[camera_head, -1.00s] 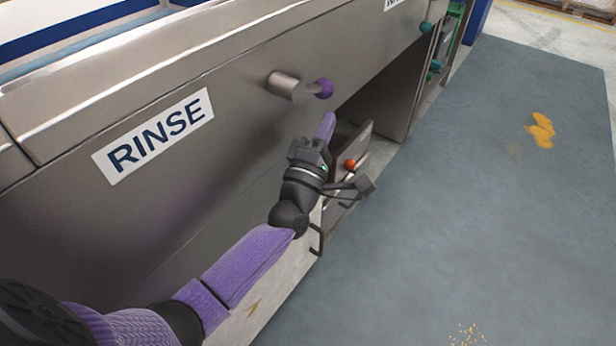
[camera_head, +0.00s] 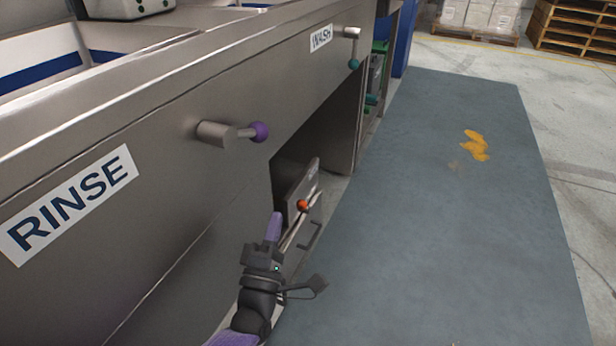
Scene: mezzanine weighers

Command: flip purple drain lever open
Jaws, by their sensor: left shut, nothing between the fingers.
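The purple drain lever (camera_head: 259,132) is a round purple knob on a short metal rod. The rod comes out of a steel cylinder (camera_head: 215,134) on the sink front, right of the RINSE label (camera_head: 70,200). The lever points to the right, roughly level. My left gripper (camera_head: 274,226) is shut and empty, its purple fingers pointing up. In the picture it is below the knob and apart from it. My right gripper is not in view.
A teal-knobbed lever (camera_head: 353,63) hangs down near the WASH label (camera_head: 321,38). A steel box with an orange knob (camera_head: 303,206) stands low beside my left gripper. The grey floor mat (camera_head: 440,200) at right is mostly clear, with yellow stains (camera_head: 475,146).

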